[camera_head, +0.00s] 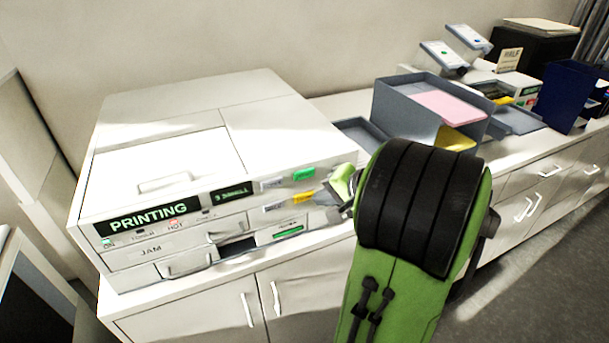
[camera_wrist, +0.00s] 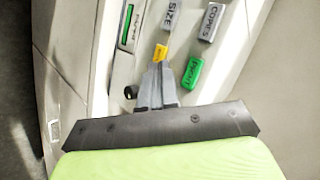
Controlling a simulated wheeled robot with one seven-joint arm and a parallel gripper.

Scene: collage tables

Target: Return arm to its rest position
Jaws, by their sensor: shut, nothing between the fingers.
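My gripper (camera_wrist: 158,72) is shut and empty in the wrist view. Its fingertips appear close to the yellow button (camera_wrist: 161,52) on the printer's front; I cannot tell if they touch it. In the head view, my green and black arm reaches up from the bottom and hides much of my gripper, which is beside the right end of the white printer (camera_head: 180,170). A green PRINT button (camera_wrist: 191,73) is right of the fingers in the wrist view. Grey SIZE (camera_wrist: 173,14) and COPIES (camera_wrist: 213,22) buttons are farther up.
The printer stands on a white cabinet counter (camera_head: 215,309). To the right are a grey box (camera_head: 397,107) with pink and yellow sheets and a dark blue bin (camera_head: 567,95). The wall is behind. Open grey floor (camera_head: 515,290) lies at the lower right.

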